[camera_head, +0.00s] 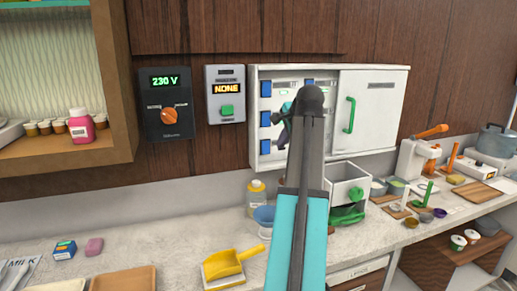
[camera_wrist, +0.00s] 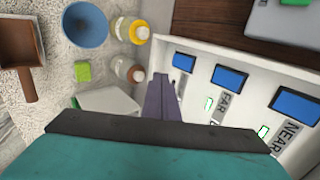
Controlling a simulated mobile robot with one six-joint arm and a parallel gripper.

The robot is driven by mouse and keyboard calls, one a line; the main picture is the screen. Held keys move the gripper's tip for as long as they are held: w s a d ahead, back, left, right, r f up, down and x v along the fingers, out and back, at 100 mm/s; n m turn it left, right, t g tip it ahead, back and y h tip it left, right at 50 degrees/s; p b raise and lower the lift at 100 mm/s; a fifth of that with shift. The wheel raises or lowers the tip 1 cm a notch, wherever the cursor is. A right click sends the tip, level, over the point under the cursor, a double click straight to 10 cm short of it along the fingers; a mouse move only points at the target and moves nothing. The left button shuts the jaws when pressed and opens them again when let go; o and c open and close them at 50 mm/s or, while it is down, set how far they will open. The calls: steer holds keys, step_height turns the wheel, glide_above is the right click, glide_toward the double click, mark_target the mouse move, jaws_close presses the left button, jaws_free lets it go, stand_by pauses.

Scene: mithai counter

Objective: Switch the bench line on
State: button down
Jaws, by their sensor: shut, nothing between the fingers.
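A white switch panel (camera_head: 363,130) hangs on the wall, its left part open to show blue switches (camera_head: 265,118) with small labels too small to read there. In the wrist view the blue switches (camera_wrist: 228,78) run along the panel, and two labels read FAR and NEAR. No label reading "bench" can be made out. My gripper (camera_wrist: 160,80) is shut and empty, its fingers beside the panel's edge near the farthest blue switch (camera_wrist: 184,62). I cannot tell whether it touches. In the head view my arm hides part of the panel and most of the gripper.
A meter (camera_head: 165,103) reads 230 V and has an orange knob. A grey box (camera_head: 226,93) reads NONE above a green button. The panel's right door (camera_head: 381,108) is shut. Below, a blue bowl (camera_wrist: 86,24), bottles (camera_wrist: 128,70) and a yellow scoop (camera_head: 226,263) occupy the counter.

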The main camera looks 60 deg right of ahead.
steer(key=shift+w+r, duration=0.25)
steer(key=shift+r, duration=0.05)
steer(key=shift+w, duration=0.1)
steer(key=shift+d+f, duration=0.1)
steer(key=shift+f, duration=0.05)
steer(key=p, duration=0.2)
glide_toward(267, 154)
step_height(267, 154, down, 3)
steer(key=shift+w+d+f+p, duration=0.25)
steer(key=shift+w+d+p, duration=0.2)
steer(key=shift+w, duration=0.4)
steer(key=shift+w+d+f+p, duration=0.2)
steer(key=shift+w+d+p, duration=0.15)
steer(key=shift+w+d, duration=0.35)
steer(key=shift+a, duration=0.1)
